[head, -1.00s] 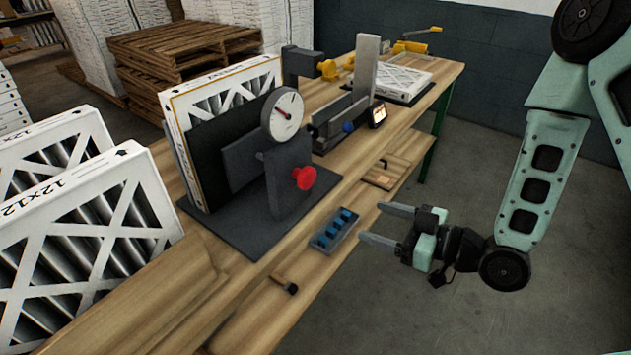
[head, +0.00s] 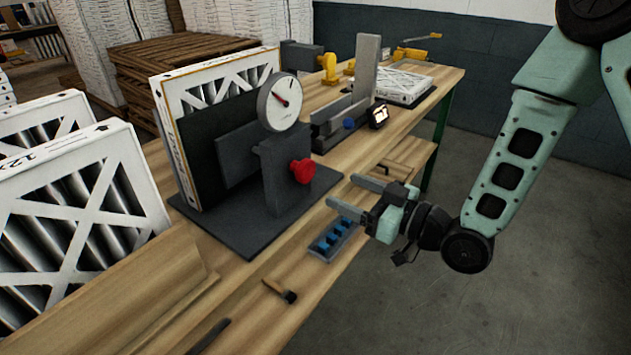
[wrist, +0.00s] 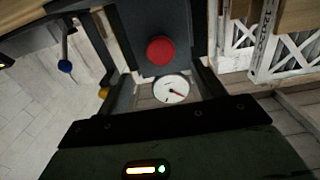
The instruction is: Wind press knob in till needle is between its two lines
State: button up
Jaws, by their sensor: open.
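The red press knob (head: 302,171) sits on the front of the dark grey press (head: 262,190), which stands on a dark base plate on the bench. The round white gauge (head: 281,100) is on top of the press; its needle shows, but its two lines are too small to make out. A boxed filter (head: 172,110) stands behind the black press plate. My gripper (head: 352,192) is open and empty, to the right of the knob and apart from it. In the wrist view the knob (wrist: 161,50) and gauge (wrist: 171,89) lie between the fingers' directions.
A small tray (head: 334,240) with blue pieces lies below my gripper on the bench's front. A brush-like tool (head: 281,291) lies nearer. More filters (head: 75,200) stand at left.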

aim_at(309, 174)
jog(key=p+x, duration=0.2)
jog(key=x, duration=0.6)
jog(key=shift+w+a, duration=0.15)
jog(key=shift+a, duration=0.05)
jog(key=c, duration=1)
